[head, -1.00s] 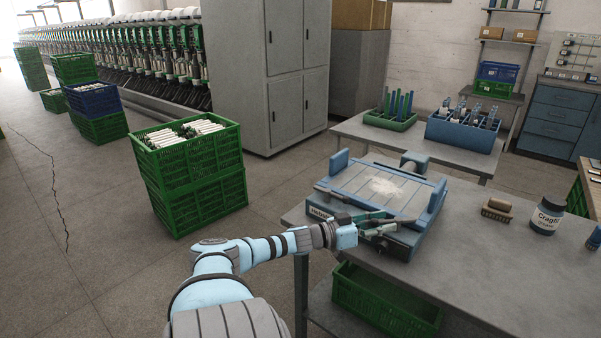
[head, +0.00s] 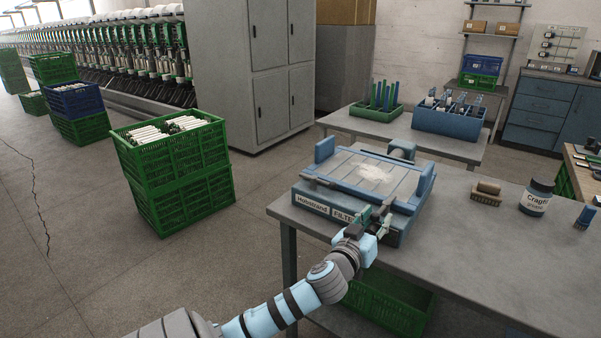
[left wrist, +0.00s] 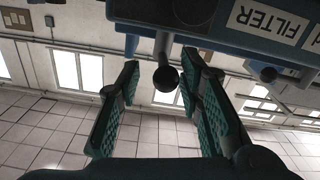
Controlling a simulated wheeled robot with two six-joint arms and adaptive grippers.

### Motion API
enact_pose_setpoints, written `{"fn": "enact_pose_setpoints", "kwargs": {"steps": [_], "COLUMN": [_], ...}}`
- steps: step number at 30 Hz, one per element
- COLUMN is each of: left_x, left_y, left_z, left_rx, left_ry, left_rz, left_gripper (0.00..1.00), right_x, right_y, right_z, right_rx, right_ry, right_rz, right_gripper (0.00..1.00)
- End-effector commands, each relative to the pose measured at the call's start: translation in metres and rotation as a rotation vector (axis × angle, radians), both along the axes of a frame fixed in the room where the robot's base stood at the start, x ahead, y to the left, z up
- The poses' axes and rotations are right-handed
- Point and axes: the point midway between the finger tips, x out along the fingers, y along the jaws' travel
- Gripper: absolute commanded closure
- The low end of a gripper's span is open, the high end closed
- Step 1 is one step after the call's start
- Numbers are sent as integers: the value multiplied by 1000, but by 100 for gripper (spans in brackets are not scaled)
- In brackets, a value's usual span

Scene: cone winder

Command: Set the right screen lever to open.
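The blue filter unit (head: 310,204) stands on the grey table with a pale screen (head: 345,172) between its raised side rails. My left gripper (head: 376,216) is at the unit's front right, just ahead of its front face. In the left wrist view a dark lever with a ball knob (left wrist: 165,78) hangs between my spread green-padded fingers, with gaps on both sides. The gripper is open. In the head view my gripper largely hides this lever. Another lever (head: 317,181) lies at the unit's left front. My right gripper is out of view.
A green crate (head: 390,303) sits below the table. Stacked green crates (head: 180,185) stand on the floor at left. The table's front right is clear.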

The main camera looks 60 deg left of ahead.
Motion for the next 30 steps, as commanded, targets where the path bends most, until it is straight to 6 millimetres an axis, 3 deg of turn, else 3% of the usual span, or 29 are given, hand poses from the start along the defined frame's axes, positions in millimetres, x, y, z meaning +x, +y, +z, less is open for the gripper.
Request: {"fn": "enact_pose_setpoints", "kwargs": {"steps": [12, 20, 30], "left_x": [-111, -110, -149], "left_y": [-37, -11, 1], "left_z": [-1, -73, -166], "left_rx": [4, 72, 108], "left_ry": [20, 303, 641], "left_rz": [1, 36, 15], "left_gripper": [67, 67, 67], "right_x": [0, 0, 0], "right_y": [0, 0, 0], "right_z": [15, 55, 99], "right_rx": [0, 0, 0], "right_ry": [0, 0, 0], "right_rz": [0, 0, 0], "right_gripper": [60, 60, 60]}}
